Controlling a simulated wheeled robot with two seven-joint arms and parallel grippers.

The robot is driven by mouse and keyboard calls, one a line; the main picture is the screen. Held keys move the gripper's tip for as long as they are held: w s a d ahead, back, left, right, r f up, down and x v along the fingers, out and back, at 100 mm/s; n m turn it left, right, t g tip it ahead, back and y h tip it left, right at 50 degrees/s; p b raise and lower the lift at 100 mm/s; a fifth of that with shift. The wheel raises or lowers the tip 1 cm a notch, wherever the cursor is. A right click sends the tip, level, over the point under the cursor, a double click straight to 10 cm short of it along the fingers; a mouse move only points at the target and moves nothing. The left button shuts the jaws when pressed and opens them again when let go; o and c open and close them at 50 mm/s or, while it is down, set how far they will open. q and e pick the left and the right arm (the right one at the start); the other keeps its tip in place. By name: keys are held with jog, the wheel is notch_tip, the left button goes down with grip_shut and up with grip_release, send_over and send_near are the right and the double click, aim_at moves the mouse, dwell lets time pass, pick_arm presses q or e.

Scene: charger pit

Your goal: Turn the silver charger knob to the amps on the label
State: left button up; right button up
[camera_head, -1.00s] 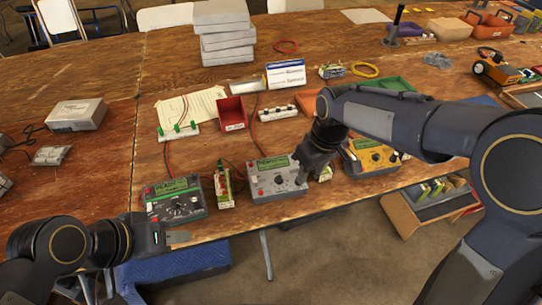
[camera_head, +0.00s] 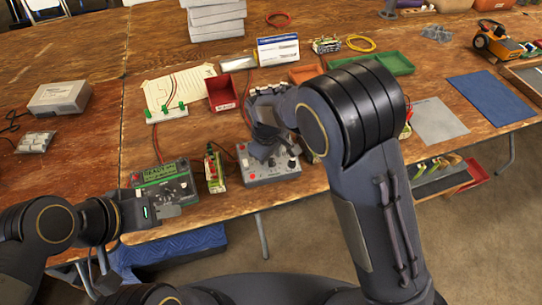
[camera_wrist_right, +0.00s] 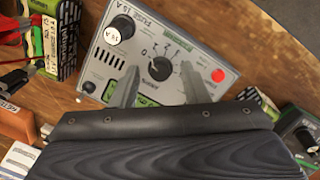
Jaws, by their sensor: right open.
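The silver charger (camera_head: 277,172) stands near the table's front edge; my right forearm and gripper cover much of its face. In the right wrist view, the silver charger (camera_wrist_right: 205,50) shows upside down, with its knob (camera_wrist_right: 160,68) inside a printed dial, a black fuse cap and a red button. My right gripper (camera_wrist_right: 158,72) is open, its fingers on either side of the knob; contact cannot be told. The right gripper also shows in the head view (camera_head: 268,150). My left gripper (camera_head: 168,212) hovers at the front of the dark charger (camera_head: 165,183). The amps label is not readable.
Battery packs (camera_head: 214,170) stand between the two chargers. A blue mat (camera_head: 495,95) and a grey sheet (camera_head: 438,121) lie to the right.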

jog(key=shift+f, duration=0.1)
grip_shut()
jog(key=shift+m, duration=0.4)
jog(key=shift+d+m+g+y, duration=0.1)
jog(key=shift+m+g+y, duration=0.2)
jog(key=shift+m, duration=2.1)
grip_release()
